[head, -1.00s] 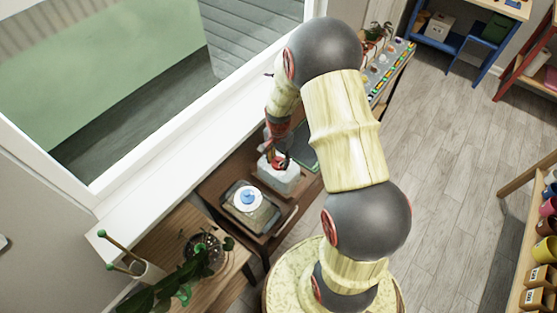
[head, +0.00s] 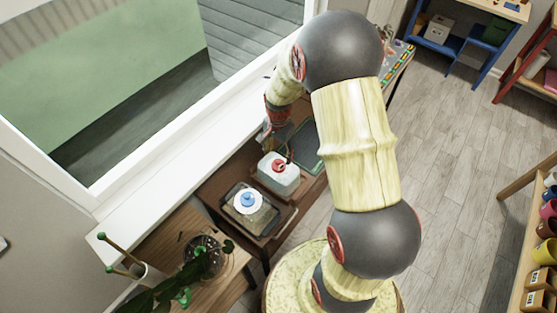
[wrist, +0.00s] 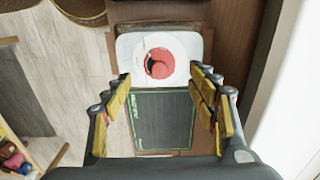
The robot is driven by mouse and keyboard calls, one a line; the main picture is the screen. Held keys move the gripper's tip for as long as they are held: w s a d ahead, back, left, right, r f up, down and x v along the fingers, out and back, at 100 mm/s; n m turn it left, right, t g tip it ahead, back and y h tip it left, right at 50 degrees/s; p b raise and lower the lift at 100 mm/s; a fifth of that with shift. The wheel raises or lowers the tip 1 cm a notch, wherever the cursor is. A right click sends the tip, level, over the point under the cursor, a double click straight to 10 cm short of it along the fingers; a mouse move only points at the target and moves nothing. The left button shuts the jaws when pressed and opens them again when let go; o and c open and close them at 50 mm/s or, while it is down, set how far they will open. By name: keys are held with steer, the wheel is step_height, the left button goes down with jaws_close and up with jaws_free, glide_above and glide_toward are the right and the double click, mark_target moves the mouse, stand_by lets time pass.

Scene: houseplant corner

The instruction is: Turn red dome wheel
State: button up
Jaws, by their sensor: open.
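The red dome wheel (head: 279,165) sits on top of a pale, translucent box-shaped dome on the brown table. In the wrist view the red wheel (wrist: 159,63) shows on a round white plate, ahead of the fingers. My gripper (wrist: 160,97) is open and empty, its yellow-padded fingers spread wide over a dark green board. In the head view it hangs behind the red-wheel dome and is partly hidden by my arm. The fingers look apart from the wheel.
A second dome with a blue wheel (head: 247,200) stands in a dark tray left of the red one. The dark green board (wrist: 162,120) lies beside the red-wheel dome. A potted plant (head: 205,256) stands at lower left. The window sill (head: 180,165) runs behind the table.

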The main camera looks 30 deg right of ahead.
mark_target(279, 161)
step_height(279, 161, up, 6)
steer(key=shift+f, duration=0.15)
stand_by(0.6)
steer(key=s+a+r+n+t+b, duration=0.1)
steer(key=s+a+r+n+t, duration=0.1)
steer(key=s+a+r+n, duration=0.5)
steer(key=s+a+r+n+t+b, duration=0.2)
steer(key=s+a+r+n, duration=0.5)
steer(key=s+r, duration=0.6)
step_height(279, 161, up, 2)
steer(key=shift+r+t, duration=0.1)
steer(key=shift+t, duration=0.7)
